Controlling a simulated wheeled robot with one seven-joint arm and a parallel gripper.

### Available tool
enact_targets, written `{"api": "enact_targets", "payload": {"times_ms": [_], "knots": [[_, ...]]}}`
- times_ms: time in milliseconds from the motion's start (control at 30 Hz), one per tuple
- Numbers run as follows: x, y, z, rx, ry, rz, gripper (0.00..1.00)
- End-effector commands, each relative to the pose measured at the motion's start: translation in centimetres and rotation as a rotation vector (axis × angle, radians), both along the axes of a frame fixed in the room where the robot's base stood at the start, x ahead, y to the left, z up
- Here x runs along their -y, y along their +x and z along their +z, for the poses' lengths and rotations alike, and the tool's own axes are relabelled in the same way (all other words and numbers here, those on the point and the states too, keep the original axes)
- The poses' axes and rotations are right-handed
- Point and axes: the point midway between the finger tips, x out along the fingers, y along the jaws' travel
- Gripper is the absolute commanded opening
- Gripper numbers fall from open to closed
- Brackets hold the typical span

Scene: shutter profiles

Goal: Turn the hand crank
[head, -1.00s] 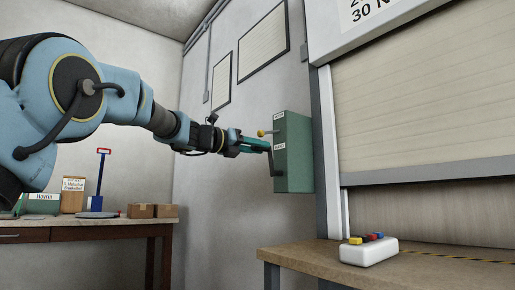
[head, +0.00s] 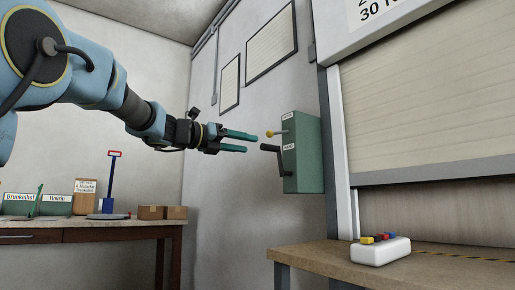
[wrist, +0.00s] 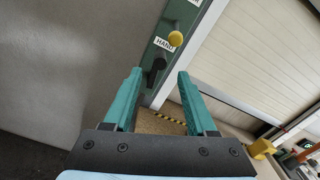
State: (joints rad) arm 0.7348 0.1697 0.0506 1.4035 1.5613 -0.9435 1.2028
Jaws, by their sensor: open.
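A green box (head: 304,158) is mounted on the wall beside the roller shutter. A black hand crank (head: 277,158) sticks out from its front, and a yellow-knobbed lever (head: 271,134) sits above it. In the wrist view the crank (wrist: 157,72) shows dark below the "HAND" label, between and beyond the fingers, partly hard to make out. The yellow knob (wrist: 175,38) is above it. My gripper (head: 251,142) is open, its two teal fingers pointing at the box. It is empty and apart from the crank, a little to its left in the head view.
The roller shutter (head: 420,110) is partly raised at the right. A white control box with coloured buttons (head: 381,250) stands on a wooden table (head: 312,255) below. A workbench (head: 100,230) with cardboard boxes (head: 162,212) is at the left.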

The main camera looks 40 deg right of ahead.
Motion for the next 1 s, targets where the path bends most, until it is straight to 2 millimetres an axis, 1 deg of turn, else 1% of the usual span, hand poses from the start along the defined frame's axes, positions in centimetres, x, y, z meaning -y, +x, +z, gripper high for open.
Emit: {"api": "enact_targets", "payload": {"times_ms": [33, 100, 200, 533, 567, 633, 667, 733, 767, 800, 833, 867, 900, 967, 1000], "knots": [[-0.8, 0.1, 0.0, 0.0, 0.0, 0.001, 0.57], [-1.5, 0.1, 0.0, 0.0, 0.0, 0.001, 0.57], [-2.2, 0.1, 0.0, -0.001, 0.0, 0.0, 0.57], [-2.4, 0.1, 0.0, -0.001, 0.0, -0.001, 0.57], [-2.5, 0.2, 0.0, -0.004, 0.0, 0.001, 0.57], [-2.7, 0.9, -0.3, -0.038, -0.006, 0.025, 0.57], [-2.9, 1.6, -0.6, -0.072, -0.012, 0.048, 0.57], [-4.1, 4.3, -1.8, -0.201, -0.038, 0.137, 0.57], [-4.9, 5.9, -2.6, -0.283, -0.054, 0.192, 0.57], [-6.4, 8.5, -4.0, -0.412, -0.084, 0.282, 0.57], [-7.9, 10.6, -5.4, -0.527, -0.113, 0.361, 0.57], [-9.6, 12.7, -7.2, -0.646, -0.145, 0.444, 0.57], [-12.3, 15.3, -9.8, -0.811, -0.192, 0.561, 0.57], [-16.8, 18.4, -14.5, -1.06, -0.276, 0.738, 0.57], [-20.0, 19.8, -17.8, -1.22, -0.337, 0.856, 0.57]]}}
